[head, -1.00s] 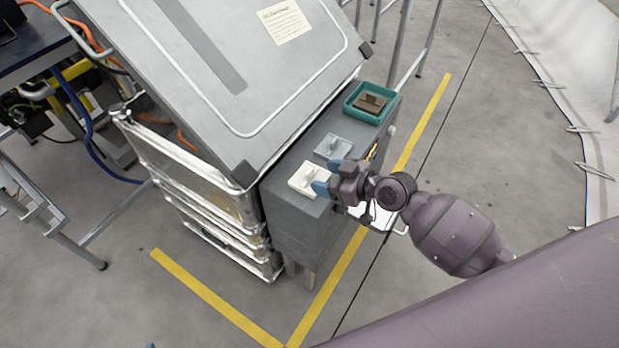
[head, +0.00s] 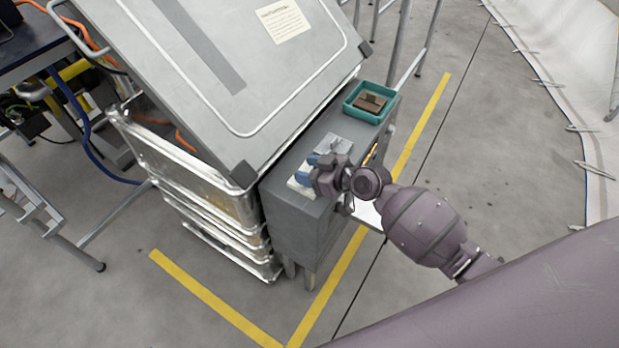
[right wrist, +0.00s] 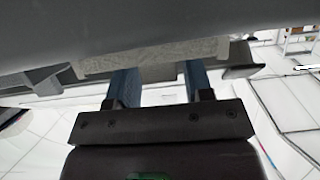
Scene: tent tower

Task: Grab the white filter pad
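The white filter pad (head: 296,186) lies on top of the grey cabinet (head: 288,212), partly hidden behind my right gripper. My right gripper (head: 313,168) is over the pad, with its blue fingertips pointing left. In the right wrist view, the two blue fingers (right wrist: 160,82) stand apart. A pale speckled pad edge (right wrist: 150,58) crosses beyond them, and a grey block shows between them. I cannot tell whether the fingers touch it. My left gripper is not in view.
A grey pad (head: 335,143) lies just behind the white one on the cabinet top. A teal tray (head: 350,105) with a brown pad (head: 371,101) stands at its far end. A large tilted grey panel (head: 230,80) rises close on the left. Open floor lies to the right.

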